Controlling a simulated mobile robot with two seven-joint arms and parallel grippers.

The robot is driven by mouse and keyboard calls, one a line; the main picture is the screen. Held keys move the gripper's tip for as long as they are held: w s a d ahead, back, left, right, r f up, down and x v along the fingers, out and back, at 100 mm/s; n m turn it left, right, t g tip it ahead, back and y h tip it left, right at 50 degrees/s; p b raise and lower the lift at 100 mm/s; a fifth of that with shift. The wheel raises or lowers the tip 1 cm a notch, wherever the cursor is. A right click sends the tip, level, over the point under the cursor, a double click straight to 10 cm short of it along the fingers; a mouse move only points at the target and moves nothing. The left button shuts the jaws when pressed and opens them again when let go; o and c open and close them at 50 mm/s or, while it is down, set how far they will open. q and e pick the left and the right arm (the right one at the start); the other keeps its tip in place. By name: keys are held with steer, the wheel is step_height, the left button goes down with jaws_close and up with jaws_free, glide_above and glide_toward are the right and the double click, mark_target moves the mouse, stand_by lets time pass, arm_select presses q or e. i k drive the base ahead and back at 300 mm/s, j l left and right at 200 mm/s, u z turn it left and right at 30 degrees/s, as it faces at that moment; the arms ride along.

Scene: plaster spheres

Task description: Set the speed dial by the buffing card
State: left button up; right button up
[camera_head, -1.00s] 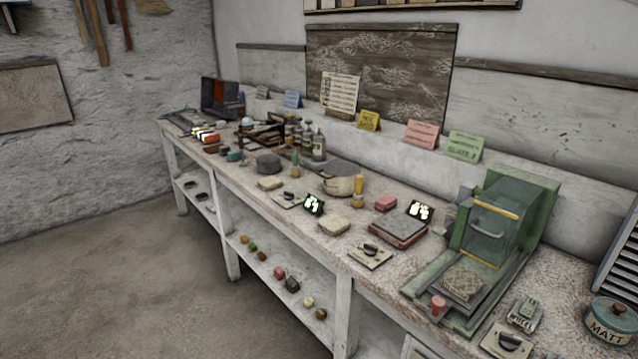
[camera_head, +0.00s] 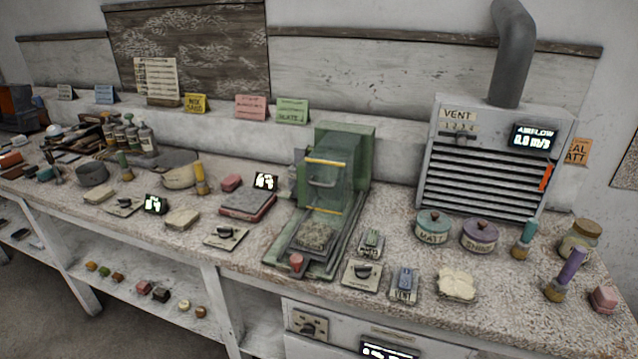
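A plate with a dark dial (camera_head: 361,273) lies on the bench in front of the green machine (camera_head: 345,175); its setting is too small to read. Similar dial plates lie further left, one by the red-edged pad (camera_head: 225,236) and one near a small display (camera_head: 124,206). I cannot tell which is the speed dial. Cards stand on the back ledge: a pink card (camera_head: 251,107), a green card (camera_head: 292,111), a yellow card (camera_head: 195,103), a blue card (camera_head: 105,94) and a large cream card (camera_head: 157,80). Which is the buffing card is unreadable. Neither gripper is in view.
A grey vent unit (camera_head: 495,150) with an airflow display stands at the back right. Before it are a MATT tin (camera_head: 433,226), a purple tin (camera_head: 480,234), brushes and a jar (camera_head: 580,238).

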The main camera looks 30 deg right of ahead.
mark_target(362, 272)
steer(key=z, duration=1.15)
